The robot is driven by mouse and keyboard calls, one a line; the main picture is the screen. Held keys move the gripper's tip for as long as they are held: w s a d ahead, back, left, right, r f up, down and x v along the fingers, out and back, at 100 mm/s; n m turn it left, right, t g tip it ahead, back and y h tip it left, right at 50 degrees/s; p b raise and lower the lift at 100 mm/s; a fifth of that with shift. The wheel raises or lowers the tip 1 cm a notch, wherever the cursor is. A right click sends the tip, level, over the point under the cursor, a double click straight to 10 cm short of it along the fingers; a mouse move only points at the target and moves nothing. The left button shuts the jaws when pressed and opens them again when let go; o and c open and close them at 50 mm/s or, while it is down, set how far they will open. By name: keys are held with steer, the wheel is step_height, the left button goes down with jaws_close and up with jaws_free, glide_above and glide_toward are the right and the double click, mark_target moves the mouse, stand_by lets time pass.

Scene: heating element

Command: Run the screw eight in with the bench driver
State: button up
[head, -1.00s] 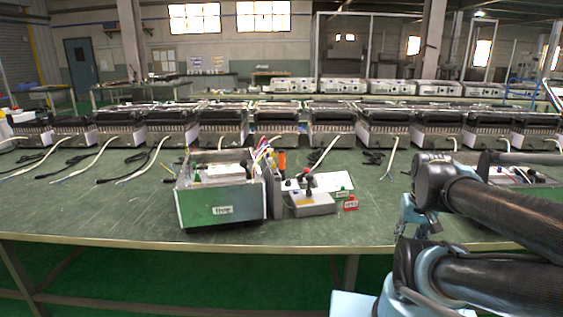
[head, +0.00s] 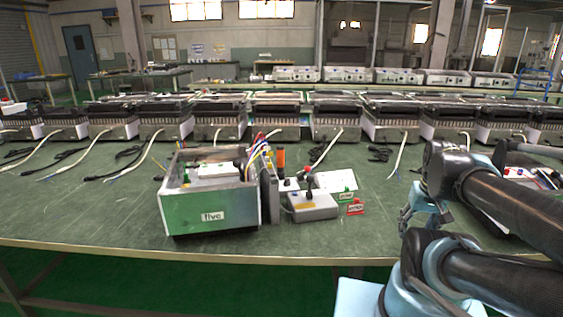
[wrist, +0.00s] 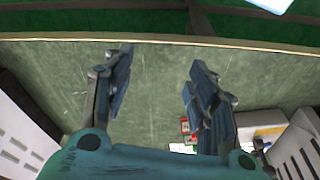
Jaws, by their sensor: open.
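An open-topped metal box (head: 212,212) labelled "five" stands on the green bench at left of centre in the head view, with coloured wires at its right side. An orange-handled tool (head: 281,158), possibly the driver, stands upright just behind and right of it. I cannot make out screw eight. My gripper (wrist: 160,65) is open and empty in the wrist view, over bare bench top close to the bench edge. In the head view it is small and partly hidden by my arm, right of the box and the small signs.
A grey control box (head: 313,206) with a small lever stands right of the labelled box. A green sign (head: 346,195) and a red sign (head: 356,207) stand beside it. Heater units with loose cables line the bench's back. The front middle of the bench (head: 330,240) is clear.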

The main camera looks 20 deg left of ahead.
steer(key=w+a+r+n+t+y, duration=0.3)
steer(key=w+a+r+n+y, duration=0.1)
steer(key=w+a, duration=0.95)
steer(key=w+a+r+n+t+y, duration=0.2)
steer(key=w+a+r+n+y, duration=0.15)
steer(key=w+a, duration=1)
steer(key=n+t+y, duration=0.1)
steer(key=n+y, duration=0.1)
steer(key=y, duration=0.1)
glide_toward(283, 150)
steer(key=shift+h, duration=0.25)
steer(key=shift+x, duration=5.95)
steer(key=shift+s+a+r, duration=0.1)
steer(key=shift+a+r, duration=0.1)
steer(key=shift+c, duration=0.4)
jaws_close()
